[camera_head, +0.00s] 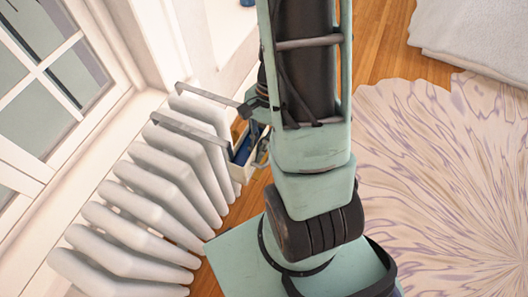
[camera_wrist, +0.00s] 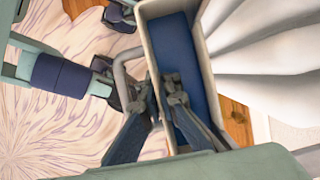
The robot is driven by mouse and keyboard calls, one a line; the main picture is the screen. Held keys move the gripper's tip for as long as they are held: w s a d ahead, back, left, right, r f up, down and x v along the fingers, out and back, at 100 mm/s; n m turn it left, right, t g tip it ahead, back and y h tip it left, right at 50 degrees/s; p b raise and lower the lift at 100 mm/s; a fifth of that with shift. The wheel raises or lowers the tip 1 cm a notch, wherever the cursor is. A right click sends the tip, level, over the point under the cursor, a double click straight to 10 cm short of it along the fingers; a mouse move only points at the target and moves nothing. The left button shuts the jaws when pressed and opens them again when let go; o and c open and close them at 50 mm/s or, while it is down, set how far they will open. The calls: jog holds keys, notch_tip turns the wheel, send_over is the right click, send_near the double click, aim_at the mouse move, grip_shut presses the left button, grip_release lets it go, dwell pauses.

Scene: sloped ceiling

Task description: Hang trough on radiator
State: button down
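The trough (camera_head: 243,171) is a narrow white box with a blue inside, at the right side of the white radiator (camera_head: 150,205). Two flat grey arms reach from it leftward over the radiator's top; I cannot tell whether they rest on it. In the wrist view the trough (camera_wrist: 147,32) fills the middle, with a curved grey handle on its left side and the radiator (camera_wrist: 262,38) to its right. My gripper (camera_wrist: 159,93) has one finger inside and one outside the trough's long wall, closed on it. In the head view my arm hides most of the gripper.
A window (camera_head: 55,75) and its white sill stand behind the radiator at left. A patterned rug (camera_head: 440,170) covers the floor at right, with a pale grey soft-looking item (camera_head: 475,35) at the top right. Wooden floor shows between.

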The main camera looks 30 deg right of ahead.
jog(key=shift+w+a, duration=2.2)
jog(key=shift+w, duration=0.75)
notch_tip(320, 180, down, 6)
jog(key=b, duration=0.4)
jog(key=shift+f, duration=0.15)
jog(key=shift+w, duration=0.1)
jog(key=c, duration=2.1)
grip_release()
jog(key=v, duration=1.2)
